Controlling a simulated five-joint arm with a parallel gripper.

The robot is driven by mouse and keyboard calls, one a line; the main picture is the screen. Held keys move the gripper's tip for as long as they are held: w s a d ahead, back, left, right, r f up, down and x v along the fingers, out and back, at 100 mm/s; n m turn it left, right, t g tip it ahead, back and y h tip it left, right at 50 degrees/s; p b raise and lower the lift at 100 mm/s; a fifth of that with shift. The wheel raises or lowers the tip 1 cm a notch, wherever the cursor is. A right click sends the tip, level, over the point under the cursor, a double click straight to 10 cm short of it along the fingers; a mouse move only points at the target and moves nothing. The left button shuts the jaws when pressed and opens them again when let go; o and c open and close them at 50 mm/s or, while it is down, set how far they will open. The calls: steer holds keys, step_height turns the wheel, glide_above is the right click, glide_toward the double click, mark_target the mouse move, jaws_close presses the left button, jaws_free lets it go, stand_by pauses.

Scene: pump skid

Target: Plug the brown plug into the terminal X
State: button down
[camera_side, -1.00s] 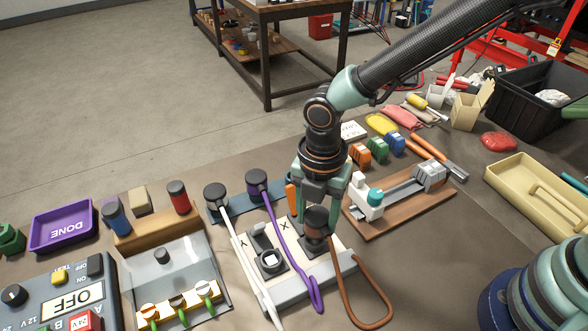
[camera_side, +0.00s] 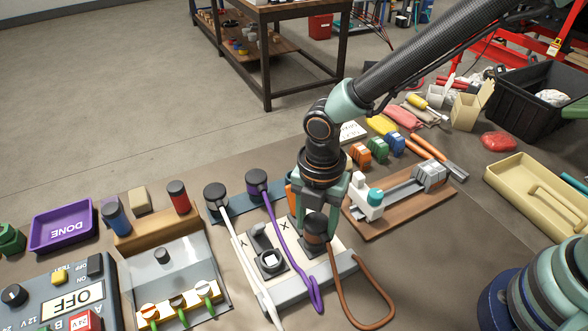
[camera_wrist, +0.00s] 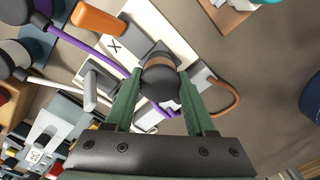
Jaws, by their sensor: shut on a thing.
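The plug is upright over terminal X, beside the X label (camera_side: 284,226) on the pale terminal block (camera_side: 330,248). The plug and fingers hide terminal X's opening, so I cannot tell how deep the plug sits. In the wrist view the plug (camera_wrist: 160,78) is between my two green fingers (camera_wrist: 161,88), over the block. The brown cable (camera_side: 372,322) loops to the front right.
The neighbouring Y socket (camera_side: 271,262) is empty, with a raised grey part behind it. A purple cable (camera_side: 291,258) and a white cable (camera_side: 246,262) cross the block from their plugs (camera_side: 257,181) and (camera_side: 216,195). A wooden board (camera_side: 410,212) with a clamp-like fixture lies to the right.

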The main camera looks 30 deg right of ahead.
steer(key=shift+f, duration=0.45)
steer(key=shift+c, duration=0.8)
jaws_free()
steer(key=shift+r, duration=0.1)
step_height(320, 180, up, 12)
